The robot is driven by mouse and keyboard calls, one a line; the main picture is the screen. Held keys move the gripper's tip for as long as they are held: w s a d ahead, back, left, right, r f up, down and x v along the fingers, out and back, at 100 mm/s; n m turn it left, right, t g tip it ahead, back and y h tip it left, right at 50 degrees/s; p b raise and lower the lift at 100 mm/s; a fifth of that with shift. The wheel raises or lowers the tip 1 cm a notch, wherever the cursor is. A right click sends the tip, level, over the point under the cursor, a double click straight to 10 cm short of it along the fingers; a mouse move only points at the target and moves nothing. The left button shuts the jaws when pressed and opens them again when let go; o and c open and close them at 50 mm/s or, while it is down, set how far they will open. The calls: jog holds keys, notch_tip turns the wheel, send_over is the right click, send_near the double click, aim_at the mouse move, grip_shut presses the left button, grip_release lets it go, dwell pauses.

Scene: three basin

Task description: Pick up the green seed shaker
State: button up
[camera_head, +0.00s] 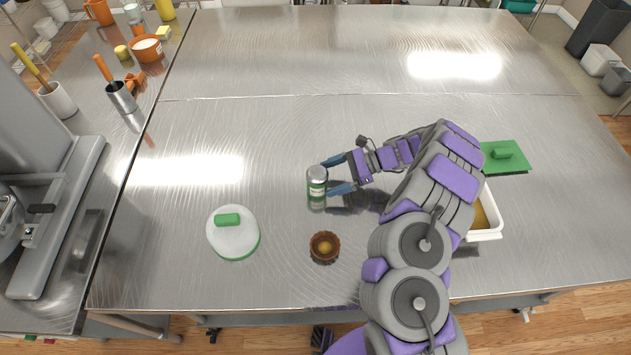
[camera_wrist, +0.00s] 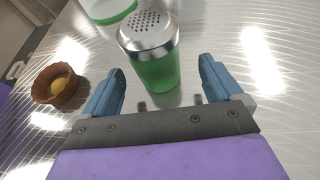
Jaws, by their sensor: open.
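The green seed shaker (camera_head: 317,181) stands upright on the steel table, with a silver perforated cap and a green body. In the wrist view the shaker (camera_wrist: 151,60) is ahead of my gripper, near the line between its fingers. My gripper (camera_head: 340,176) is open, its two blue fingers pointing at the shaker from the right. In the wrist view my gripper (camera_wrist: 160,88) shows a wide gap between the fingertips. The shaker's lower part sits at the mouth of this gap, and no finger clearly touches it.
A small brown bowl with a yellow content (camera_head: 325,247) sits in front of the shaker. A white round lid with a green handle (camera_head: 240,239) lies to the left. A white tray (camera_head: 492,213) and green lid (camera_head: 515,160) are at right. The table's back is clear.

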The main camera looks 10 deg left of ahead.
aim_at(317, 183)
jog(key=shift+s+a+f, duration=0.2)
jog(key=shift+s+a, duration=0.15)
jog(key=shift+a, duration=0.1)
jog(key=b+x, duration=0.1)
jog(key=x, duration=0.2)
jog(key=shift+s+a+r, duration=0.1)
jog(key=shift+s, duration=0.05)
jog(key=shift+a, duration=0.35)
jog(key=shift+d, duration=0.3)
jog(key=c, duration=0.6)
jog(key=shift+a, duration=0.2)
jog(key=c, duration=0.5)
